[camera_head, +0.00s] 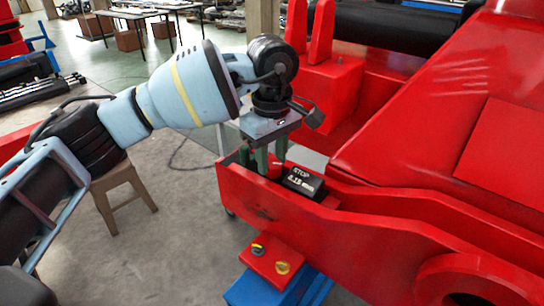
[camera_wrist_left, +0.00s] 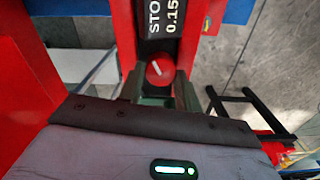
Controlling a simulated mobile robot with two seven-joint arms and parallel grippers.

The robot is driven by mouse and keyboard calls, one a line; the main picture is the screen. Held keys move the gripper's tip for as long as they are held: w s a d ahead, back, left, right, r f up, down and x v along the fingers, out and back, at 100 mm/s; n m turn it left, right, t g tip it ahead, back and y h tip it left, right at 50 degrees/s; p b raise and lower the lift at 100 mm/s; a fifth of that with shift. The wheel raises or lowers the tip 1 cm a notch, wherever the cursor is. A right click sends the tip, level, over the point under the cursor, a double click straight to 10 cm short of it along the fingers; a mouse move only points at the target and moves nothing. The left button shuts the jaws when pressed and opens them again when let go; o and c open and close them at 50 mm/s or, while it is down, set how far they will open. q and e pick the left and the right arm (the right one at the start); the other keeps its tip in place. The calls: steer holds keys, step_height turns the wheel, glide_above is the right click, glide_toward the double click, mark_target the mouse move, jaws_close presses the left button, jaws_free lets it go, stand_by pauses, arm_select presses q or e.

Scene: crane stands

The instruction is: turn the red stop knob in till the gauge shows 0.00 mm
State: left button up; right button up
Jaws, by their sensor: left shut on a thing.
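The red stop knob (camera_head: 274,171) sits beside the gauge inside the red frame. In the left wrist view the round knob (camera_wrist_left: 160,71) has a white line on its face, slightly tilted from upright. My left gripper (camera_head: 270,162) points down from above, its green fingers on both sides of the knob and shut on it. Its fingers (camera_wrist_left: 162,88) also show in the left wrist view. The black gauge (camera_head: 303,182) is labelled STOP and reads 0.15 mm. It is partly cut off in the left wrist view (camera_wrist_left: 162,18). My right gripper is not in view.
The red frame wall (camera_head: 265,200) runs close in front of the knob and gauge. A red box (camera_head: 271,262) with two small knobs stands below on a blue base. A wooden stool (camera_head: 124,190) stands at left. Red machine bodywork (camera_head: 440,120) fills the right.

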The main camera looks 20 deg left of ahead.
mark_target(273, 162)
arm_select(q)
steer(key=m, duration=0.3)
steer(key=shift+d+f, duration=0.1)
steer(key=shift+m+b, duration=0.35)
steer(key=shift+m, duration=0.75)
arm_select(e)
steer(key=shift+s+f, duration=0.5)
arm_select(q)
steer(key=shift+m, duration=0.3)
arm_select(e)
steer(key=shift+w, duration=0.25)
arm_select(q)
steer(key=o, duration=0.7)
step_height(273, 162, up, 8)
steer(key=shift+f, duration=0.1)
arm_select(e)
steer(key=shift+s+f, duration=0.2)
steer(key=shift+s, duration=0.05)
